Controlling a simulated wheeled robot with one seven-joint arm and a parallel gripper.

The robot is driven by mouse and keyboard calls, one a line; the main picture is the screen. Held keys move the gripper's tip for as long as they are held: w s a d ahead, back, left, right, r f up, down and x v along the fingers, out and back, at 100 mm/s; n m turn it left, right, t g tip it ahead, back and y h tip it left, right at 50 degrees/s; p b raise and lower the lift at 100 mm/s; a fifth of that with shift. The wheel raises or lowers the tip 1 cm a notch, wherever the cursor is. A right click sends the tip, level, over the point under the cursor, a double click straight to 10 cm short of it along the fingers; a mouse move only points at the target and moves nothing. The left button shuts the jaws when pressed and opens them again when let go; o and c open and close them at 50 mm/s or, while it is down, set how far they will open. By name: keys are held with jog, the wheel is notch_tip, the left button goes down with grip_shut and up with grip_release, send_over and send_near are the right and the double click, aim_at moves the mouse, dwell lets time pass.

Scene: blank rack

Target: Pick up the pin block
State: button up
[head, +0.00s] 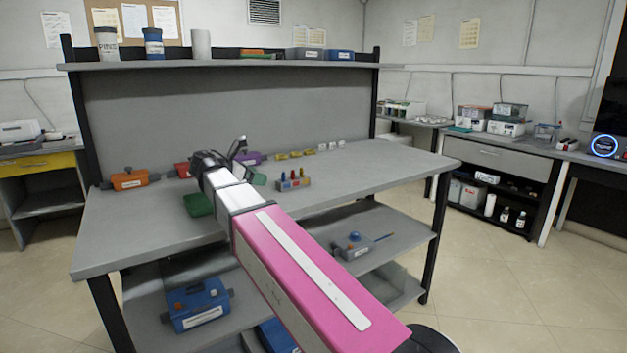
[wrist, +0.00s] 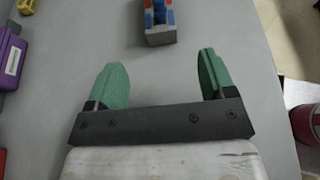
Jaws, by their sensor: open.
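In the wrist view the pin block (wrist: 161,37) is at the top edge, partly cut off, ahead of the gap between the fingers. My gripper (wrist: 162,82) is open with green fingers spread and nothing between them. In the head view my gripper (head: 228,190) is over the bench, partly hidden by my own wrist.
An orange block (head: 129,179) and a purple block (head: 248,157) lie on the bench. Small yellow pieces (head: 289,155) and white pieces (head: 333,145) sit behind the pin block. The bench's right side is clear. An upper shelf (head: 230,61) runs along the back.

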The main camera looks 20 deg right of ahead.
aim_at(282, 181)
jog(key=x, duration=1.1)
jog(key=shift+d, duration=0.2)
jog(key=c, duration=1)
